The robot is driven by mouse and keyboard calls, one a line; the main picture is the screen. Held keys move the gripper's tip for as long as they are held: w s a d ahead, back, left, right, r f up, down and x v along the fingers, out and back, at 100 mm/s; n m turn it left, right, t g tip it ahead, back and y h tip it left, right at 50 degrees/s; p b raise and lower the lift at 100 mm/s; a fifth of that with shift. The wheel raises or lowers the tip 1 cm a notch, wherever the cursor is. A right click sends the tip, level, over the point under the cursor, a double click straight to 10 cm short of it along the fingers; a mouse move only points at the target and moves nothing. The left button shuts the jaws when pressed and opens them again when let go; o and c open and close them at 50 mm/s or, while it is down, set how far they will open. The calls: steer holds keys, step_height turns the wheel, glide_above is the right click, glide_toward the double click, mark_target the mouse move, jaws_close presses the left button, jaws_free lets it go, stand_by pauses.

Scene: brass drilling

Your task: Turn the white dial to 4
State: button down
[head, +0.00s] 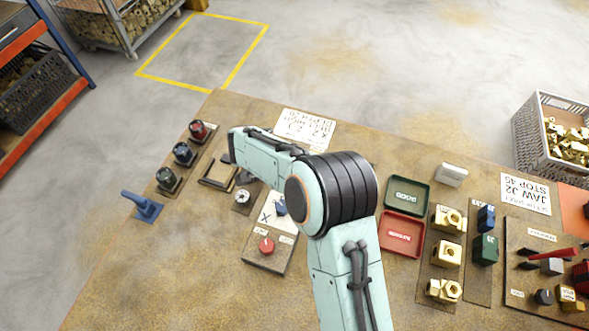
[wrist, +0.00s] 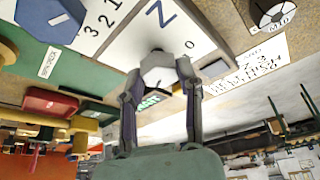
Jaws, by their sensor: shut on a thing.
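The white dial (wrist: 158,66) is a pale faceted knob in the middle of the wrist view. It stands on a white panel (wrist: 210,25) marked Z, with 1, 2 and 3 printed to the left and 0 to the right. My gripper (wrist: 159,78) has one finger on each side of the dial and is shut on it. I cannot make out the dial's pointer or a 4. In the head view my arm hides the gripper and the white dial. A blue knob (wrist: 50,18) sits left of it in the wrist view; it also shows beside my arm in the head view (head: 281,207).
Near my arm are a red knob (head: 266,245), a small round dial (head: 242,197) and several dark-based knobs along the left edge. To the right are a green tray (head: 407,193), a red tray (head: 401,233) and brass parts (head: 446,253). The front left of the table is clear.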

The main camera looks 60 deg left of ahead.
steer(key=c, duration=0.7)
jaws_free()
steer(key=v, duration=0.7)
steer(key=shift+s+r, duration=0.1)
steer(key=shift+r, duration=0.1)
